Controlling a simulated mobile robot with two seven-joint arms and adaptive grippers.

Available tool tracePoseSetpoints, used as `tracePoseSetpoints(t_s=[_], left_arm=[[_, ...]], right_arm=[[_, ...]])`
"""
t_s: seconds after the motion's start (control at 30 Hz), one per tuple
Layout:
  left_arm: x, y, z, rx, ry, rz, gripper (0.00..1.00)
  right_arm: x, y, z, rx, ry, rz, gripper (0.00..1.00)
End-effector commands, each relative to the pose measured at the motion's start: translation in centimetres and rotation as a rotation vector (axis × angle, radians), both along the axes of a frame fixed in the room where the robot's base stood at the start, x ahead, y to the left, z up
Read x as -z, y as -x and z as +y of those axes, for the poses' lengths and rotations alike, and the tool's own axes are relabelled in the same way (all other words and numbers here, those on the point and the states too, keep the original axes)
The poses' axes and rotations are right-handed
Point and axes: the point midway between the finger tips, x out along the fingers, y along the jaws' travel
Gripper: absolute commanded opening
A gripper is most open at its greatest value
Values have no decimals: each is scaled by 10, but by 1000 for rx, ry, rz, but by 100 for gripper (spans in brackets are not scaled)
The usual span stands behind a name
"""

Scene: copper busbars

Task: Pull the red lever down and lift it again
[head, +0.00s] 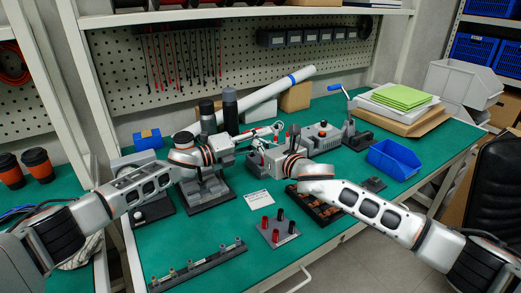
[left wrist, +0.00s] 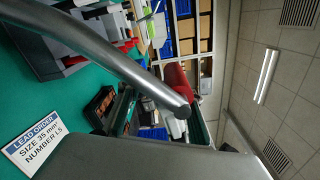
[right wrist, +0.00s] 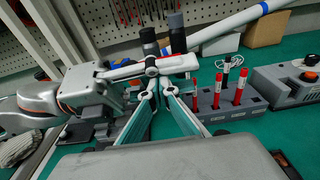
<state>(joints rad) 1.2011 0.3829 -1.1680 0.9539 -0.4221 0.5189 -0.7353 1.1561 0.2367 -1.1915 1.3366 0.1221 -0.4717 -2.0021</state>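My left gripper (head: 268,131) reaches over the middle of the bench. It also shows from the side in the right wrist view (right wrist: 165,67); its fingers look apart. In the left wrist view a grey rod (left wrist: 125,67) crosses very close in front and partly hides the fingers. A red cylinder (left wrist: 178,78) shows behind its end; I cannot tell whether it belongs to the lever. No red lever is clear in the head view, where my arm hides part of the press (head: 205,190). My right gripper (right wrist: 156,90) is open and empty, close to the left gripper.
A block with red and black pins (head: 278,234) and a rail with studs (head: 200,266) stand at the front.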

Motion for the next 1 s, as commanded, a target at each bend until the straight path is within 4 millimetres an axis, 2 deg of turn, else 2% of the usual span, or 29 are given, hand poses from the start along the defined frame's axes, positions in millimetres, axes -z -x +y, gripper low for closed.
tracePoseSetpoints(t_s=[0.03, 0.47, 0.67, 1.0], left_arm=[[0, 1, -1, 4, -4, -2, 35], [-3, 3, 4, 2, 1, -4, 35], [-3, 19, 28, 0, -1, -5, 35], [-5, 58, 80, 0, 0, -5, 35]], right_arm=[[-9, -1, 1, -2, -5, -11, 0], [-3, 0, 0, -1, 0, -5, 0], [-1, 0, 0, 0, 2, -3, 0], [0, 0, 0, 1, 2, 0, 0]])
